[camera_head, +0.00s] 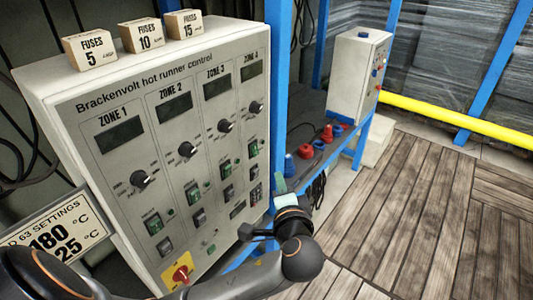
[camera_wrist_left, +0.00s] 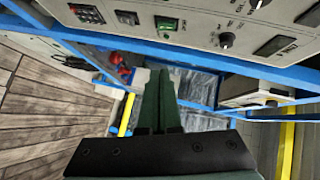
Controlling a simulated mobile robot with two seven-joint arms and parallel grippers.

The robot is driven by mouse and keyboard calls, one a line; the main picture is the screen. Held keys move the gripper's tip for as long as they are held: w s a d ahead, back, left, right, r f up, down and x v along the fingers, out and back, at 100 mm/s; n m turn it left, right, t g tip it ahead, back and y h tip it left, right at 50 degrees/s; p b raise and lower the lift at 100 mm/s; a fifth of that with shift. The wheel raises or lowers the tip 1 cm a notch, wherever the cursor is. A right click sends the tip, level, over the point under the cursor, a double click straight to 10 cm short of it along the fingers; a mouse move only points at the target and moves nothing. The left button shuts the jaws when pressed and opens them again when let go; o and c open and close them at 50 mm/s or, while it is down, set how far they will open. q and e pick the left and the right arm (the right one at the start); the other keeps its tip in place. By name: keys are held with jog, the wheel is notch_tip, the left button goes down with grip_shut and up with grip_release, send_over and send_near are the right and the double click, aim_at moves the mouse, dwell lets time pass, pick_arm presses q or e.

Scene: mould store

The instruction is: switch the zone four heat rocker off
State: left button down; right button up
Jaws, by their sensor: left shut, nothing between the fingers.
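The zone four heat rocker (camera_head: 253,150) is a small green rocker in the rightmost column of the control panel, below the zone 4 knob (camera_head: 256,107). In the left wrist view it shows as a green rocker (camera_wrist_left: 166,23) at the top; its label and exact tilt are too small to read. My left gripper (camera_head: 279,185) is shut and empty, beside the panel's lower right edge and apart from the rocker. In the left wrist view its closed fingers (camera_wrist_left: 160,72) point up towards the panel edge, below the green rocker. My right gripper is not in view.
A dark rocker (camera_head: 253,171) sits just below the green one. Similar columns for zones 1 to 3 lie left. A red-and-yellow rotary switch (camera_head: 180,270) is at the bottom. Blue frame bars (camera_head: 279,80) and red and blue connectors (camera_head: 306,151) stand right of the panel.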

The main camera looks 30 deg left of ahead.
aim_at(255, 150)
pick_arm(q)
jog(key=shift+s, duration=0.1)
jog(key=s+a+p+x, duration=0.2)
jog(key=x, duration=1)
jog(key=shift+w+a+f, duration=0.3)
jog(key=shift+w+f, duration=0.1)
